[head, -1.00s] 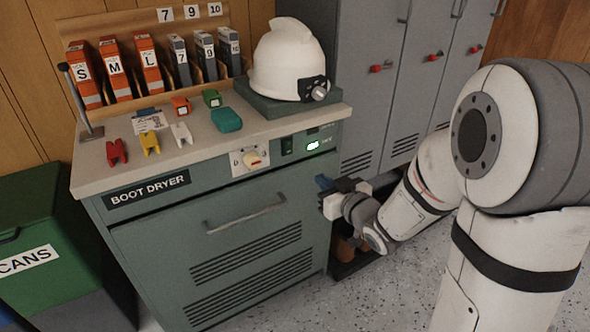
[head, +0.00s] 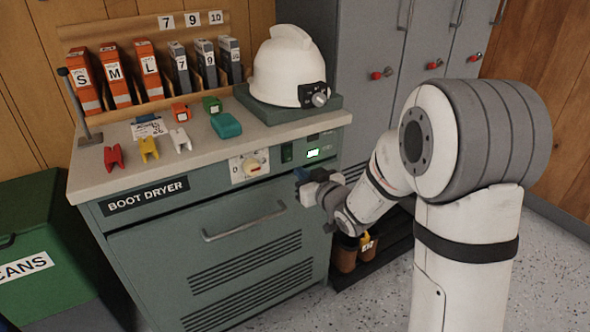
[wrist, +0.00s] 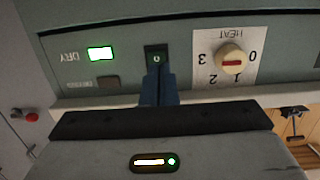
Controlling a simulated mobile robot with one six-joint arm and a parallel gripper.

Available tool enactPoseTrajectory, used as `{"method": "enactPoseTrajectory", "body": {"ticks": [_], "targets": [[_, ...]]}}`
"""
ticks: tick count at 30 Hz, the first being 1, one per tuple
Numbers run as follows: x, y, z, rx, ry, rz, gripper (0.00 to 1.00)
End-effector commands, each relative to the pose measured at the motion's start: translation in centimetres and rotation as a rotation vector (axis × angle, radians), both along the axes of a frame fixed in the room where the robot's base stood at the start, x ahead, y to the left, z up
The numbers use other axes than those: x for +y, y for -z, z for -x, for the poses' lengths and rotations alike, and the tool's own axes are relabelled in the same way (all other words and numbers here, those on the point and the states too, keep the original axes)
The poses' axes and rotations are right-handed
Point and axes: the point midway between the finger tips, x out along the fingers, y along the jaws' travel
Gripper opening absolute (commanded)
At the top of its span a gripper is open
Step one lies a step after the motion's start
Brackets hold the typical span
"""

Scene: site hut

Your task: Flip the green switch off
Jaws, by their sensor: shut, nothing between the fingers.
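The green switch (head: 287,153) is a small dark green rocker on the front panel of the boot dryer (head: 150,191), between the heat dial (head: 250,167) and the lit green DRY lamp (head: 313,153). In the wrist view the switch (wrist: 157,53) shows a pale round mark. My gripper (head: 301,177) is shut and empty, its blue fingers just below the switch in the head view. In the wrist view the gripper's fingertips (wrist: 159,72) overlap the switch's near edge. I cannot tell whether they touch it. The lamp (wrist: 101,54) glows in the wrist view too.
A bar handle (head: 243,224) sticks out below the panel. A white helmet (head: 287,75) and small coloured items stand on the top. Grey lockers (head: 365,110) are at the right. Brown boots (head: 347,250) are on a low dark rack below my arm.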

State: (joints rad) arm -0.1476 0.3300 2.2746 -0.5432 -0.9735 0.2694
Motion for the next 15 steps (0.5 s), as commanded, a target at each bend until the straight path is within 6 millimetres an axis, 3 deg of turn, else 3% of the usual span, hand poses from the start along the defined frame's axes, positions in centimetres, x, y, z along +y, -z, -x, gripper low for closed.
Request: {"method": "enactPoseTrajectory", "body": {"ticks": [7,15], "targets": [[2.2,0.6,-3.2,0.0,0.0,0.0,0.0],[2.8,0.6,-4.1,0.002,0.0,0.001,0.0]]}}
